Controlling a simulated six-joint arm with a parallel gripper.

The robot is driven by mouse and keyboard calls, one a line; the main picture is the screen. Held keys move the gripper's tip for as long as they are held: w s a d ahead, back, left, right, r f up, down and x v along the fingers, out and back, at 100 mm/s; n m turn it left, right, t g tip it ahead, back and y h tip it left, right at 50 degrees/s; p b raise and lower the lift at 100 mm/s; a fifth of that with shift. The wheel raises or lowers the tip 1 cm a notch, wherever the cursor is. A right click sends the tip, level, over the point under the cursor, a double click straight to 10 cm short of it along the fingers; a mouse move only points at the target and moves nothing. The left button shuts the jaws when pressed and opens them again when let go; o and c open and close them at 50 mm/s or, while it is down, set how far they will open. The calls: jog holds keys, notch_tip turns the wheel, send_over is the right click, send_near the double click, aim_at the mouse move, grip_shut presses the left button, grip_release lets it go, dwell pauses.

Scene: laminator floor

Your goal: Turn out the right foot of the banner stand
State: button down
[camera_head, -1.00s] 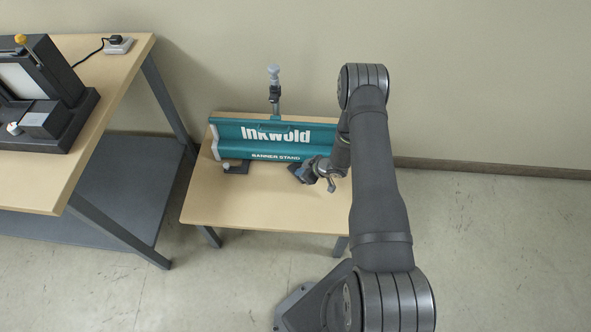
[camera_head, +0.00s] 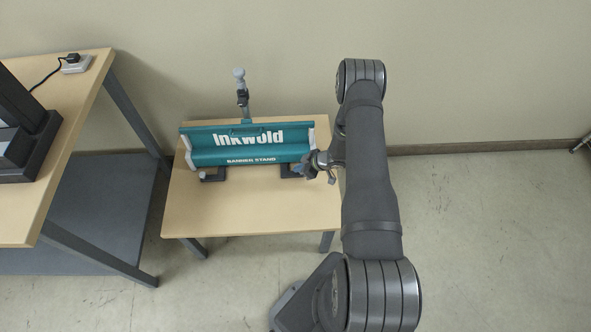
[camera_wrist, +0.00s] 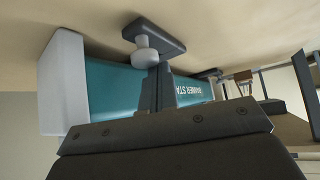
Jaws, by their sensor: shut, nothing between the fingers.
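The banner stand (camera_head: 205,155) is a teal case with pale end caps, lying along the small table. Its right foot (camera_head: 288,171) is a dark plate low at the front near the right end. In the wrist view this foot (camera_wrist: 172,42) shows beside a pale round knob (camera_wrist: 146,56). The left foot (camera_head: 215,175) is a similar dark plate at the other end. My gripper (camera_head: 309,167) is at the stand's right end, close to the right foot. In the wrist view its shut, empty fingers (camera_wrist: 160,74) are beside the knob; I cannot tell whether they touch.
The small wooden table (camera_head: 240,212) is clear in front of the stand. A pole with a grey top (camera_head: 240,85) rises behind the case. A larger workbench (camera_head: 75,125) with dark equipment (camera_head: 22,130) stands at the left. The wall is close behind.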

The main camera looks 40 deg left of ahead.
jog(key=shift+w+d, duration=0.1)
jog(key=shift+w, duration=0.25)
dwell(0.3)
jog(key=shift+w+r, duration=0.1)
jog(key=w+d+r, duration=0.2)
jog(key=w+r, duration=0.3)
jog(key=r, duration=0.2)
jog(key=shift+w+r, duration=0.15)
jog(key=shift+w, duration=0.25)
jog(key=s+f, duration=0.2)
jog(key=s+a+f, duration=0.1)
jog(key=s+f, duration=0.1)
jog(key=f, duration=0.1)
jog(key=s+a+f, duration=0.1)
jog(key=s+f, duration=0.1)
jog(key=shift+s+f, duration=0.15)
jog(key=shift+f, duration=0.05)
jog(key=shift+s+f, duration=0.1)
jog(key=shift+s, duration=0.25)
